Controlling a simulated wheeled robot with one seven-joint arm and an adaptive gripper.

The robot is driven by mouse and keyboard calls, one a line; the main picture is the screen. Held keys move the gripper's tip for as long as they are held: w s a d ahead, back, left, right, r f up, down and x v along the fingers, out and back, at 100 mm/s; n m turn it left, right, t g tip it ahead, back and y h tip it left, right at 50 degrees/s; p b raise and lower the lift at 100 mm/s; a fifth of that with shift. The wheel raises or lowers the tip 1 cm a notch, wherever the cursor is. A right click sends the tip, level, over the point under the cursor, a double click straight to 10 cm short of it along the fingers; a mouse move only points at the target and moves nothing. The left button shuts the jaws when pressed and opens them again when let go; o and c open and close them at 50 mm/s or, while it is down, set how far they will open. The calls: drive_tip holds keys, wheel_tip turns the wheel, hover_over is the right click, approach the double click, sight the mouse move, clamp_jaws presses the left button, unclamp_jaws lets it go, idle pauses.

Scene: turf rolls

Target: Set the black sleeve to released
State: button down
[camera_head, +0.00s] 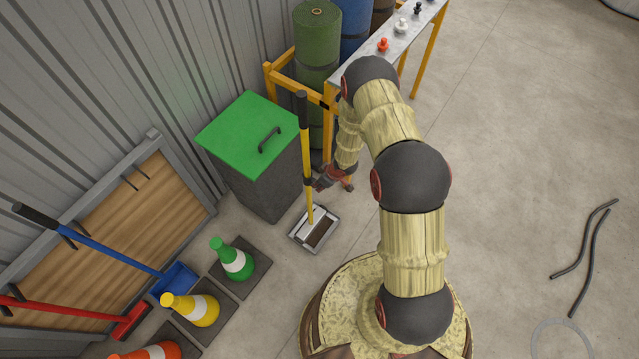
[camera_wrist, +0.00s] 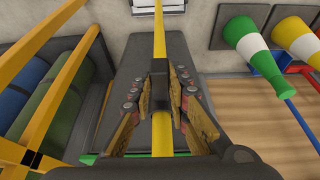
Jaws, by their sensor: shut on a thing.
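The black sleeve (camera_wrist: 159,84) sits around a yellow pole (camera_wrist: 160,40), between the fingers of my gripper (camera_wrist: 159,80) in the wrist view. The fingers press on it from both sides. In the head view the yellow pole (camera_head: 308,150) stands near upright, with a black grip at its top and a flat grey-framed mop head (camera_head: 314,231) on the floor. My gripper (camera_head: 322,181) is on the pole's right side, at its lower half. The sleeve is small and dark there, partly hidden by the gripper. I cannot tell its setting.
A dark bin with a green lid (camera_head: 250,135) stands close to the pole's left. Behind, a yellow-framed table (camera_head: 408,38) holds small pegs, beside green (camera_head: 317,40) and blue rolls. Cones (camera_head: 232,260) and brooms are lower left.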

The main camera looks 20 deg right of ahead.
drive_tip(key=shift+w, duration=0.2)
drive_tip(key=c, duration=1.7)
unclamp_jaws()
drive_tip(key=v, duration=1.2)
drive_tip(key=shift+s, duration=0.1)
